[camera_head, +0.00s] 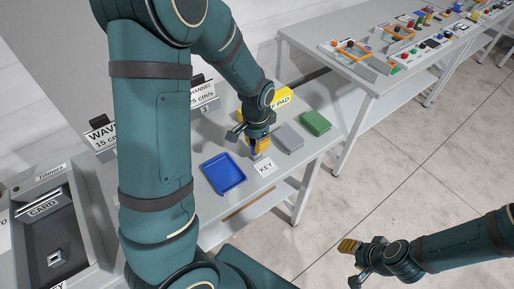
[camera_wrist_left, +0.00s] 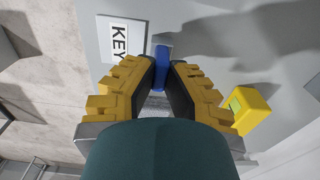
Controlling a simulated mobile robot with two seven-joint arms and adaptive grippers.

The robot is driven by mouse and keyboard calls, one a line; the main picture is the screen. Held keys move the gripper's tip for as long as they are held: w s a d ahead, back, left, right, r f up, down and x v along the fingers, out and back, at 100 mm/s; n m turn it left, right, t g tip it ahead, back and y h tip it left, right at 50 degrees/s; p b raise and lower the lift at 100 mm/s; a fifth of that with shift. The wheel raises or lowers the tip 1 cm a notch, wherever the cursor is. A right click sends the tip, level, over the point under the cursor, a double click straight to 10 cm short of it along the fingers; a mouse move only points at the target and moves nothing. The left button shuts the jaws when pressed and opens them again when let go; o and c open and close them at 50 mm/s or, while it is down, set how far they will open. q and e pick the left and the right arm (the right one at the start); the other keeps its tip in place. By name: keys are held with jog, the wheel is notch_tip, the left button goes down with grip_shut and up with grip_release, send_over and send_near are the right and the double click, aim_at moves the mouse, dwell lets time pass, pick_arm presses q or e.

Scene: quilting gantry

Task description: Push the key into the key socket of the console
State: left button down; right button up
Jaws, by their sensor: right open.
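The blue key (camera_wrist_left: 162,58) stands by a white KEY label (camera_head: 265,167) on the grey table. My left gripper (camera_head: 258,148) is down at the table, and its yellow fingers with dark pads are close on either side of the key. In the left wrist view the blue fills the narrow gap between the left fingertips (camera_wrist_left: 162,68). The key's lower end is hidden. The console (camera_head: 88,232) stands at the lower left, with a CARD label and a square metal fitting (camera_head: 56,258). My right gripper (camera_head: 349,246) is open and empty, over the floor.
A blue tray (camera_head: 224,188) lies left of the KEY label. A grey block (camera_head: 288,139), a green block (camera_head: 315,123) and a yellow pad box (camera_head: 280,99) are behind and to the right. A second table (camera_head: 385,88) holds several small parts. My left arm hides part of the table.

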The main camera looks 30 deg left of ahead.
pick_arm(q)
jog(key=shift+r, duration=0.15)
jog(key=shift+r+p, duration=1.5)
jog(key=shift+r, duration=0.1)
